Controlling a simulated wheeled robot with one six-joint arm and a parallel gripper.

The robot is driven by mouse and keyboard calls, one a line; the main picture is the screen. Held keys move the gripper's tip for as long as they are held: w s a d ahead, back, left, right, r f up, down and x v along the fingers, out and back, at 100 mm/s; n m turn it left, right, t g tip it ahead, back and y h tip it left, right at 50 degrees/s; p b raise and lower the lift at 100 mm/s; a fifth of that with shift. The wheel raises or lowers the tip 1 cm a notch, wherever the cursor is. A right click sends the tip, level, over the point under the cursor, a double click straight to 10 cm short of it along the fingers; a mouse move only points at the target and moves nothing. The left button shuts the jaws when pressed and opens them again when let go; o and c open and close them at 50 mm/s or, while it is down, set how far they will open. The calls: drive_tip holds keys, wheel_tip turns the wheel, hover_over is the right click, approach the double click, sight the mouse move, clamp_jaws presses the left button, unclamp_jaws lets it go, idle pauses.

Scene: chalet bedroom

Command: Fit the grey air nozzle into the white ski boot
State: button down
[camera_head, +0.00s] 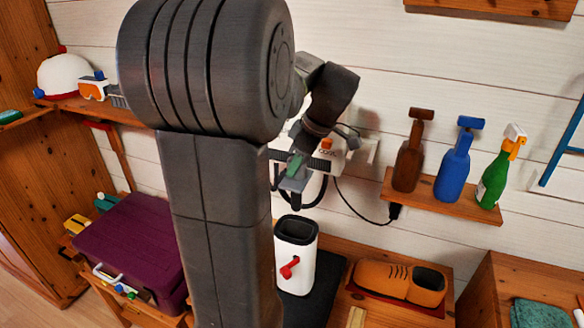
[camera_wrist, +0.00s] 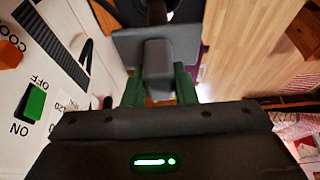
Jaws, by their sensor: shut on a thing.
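The white ski boot (camera_head: 296,270) stands upright on a dark mat, with a dark open top and a red buckle on its front. My gripper (camera_head: 294,166), with green fingers, is above the boot's opening, clearly apart from it. It is shut on the grey air nozzle (camera_head: 292,184). In the wrist view my gripper (camera_wrist: 158,92) has a green finger on each side of the grey nozzle (camera_wrist: 157,58). I cannot make out the boot in the wrist view. My own arm hides part of the middle of the head view.
A white dryer unit (camera_head: 331,154) with a black hose is on the wall close behind my gripper. An orange shoe (camera_head: 398,281) stands right of the boot. A wall shelf (camera_head: 440,199) holds several bottles. A purple case (camera_head: 132,249) lies at left.

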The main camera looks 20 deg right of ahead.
sight(296, 210)
drive_tip(key=shift+f+b, duration=5.3)
drive_tip(key=shift+f, duration=2.15)
drive_tip(key=shift+f+b, duration=0.75)
drive_tip(key=c, duration=1.1)
unclamp_jaws()
drive_tip(key=p+v, duration=0.1)
drive_tip(key=v, duration=1.3)
drive_tip(key=shift+w+a, duration=0.1)
drive_tip(key=shift+a, duration=0.05)
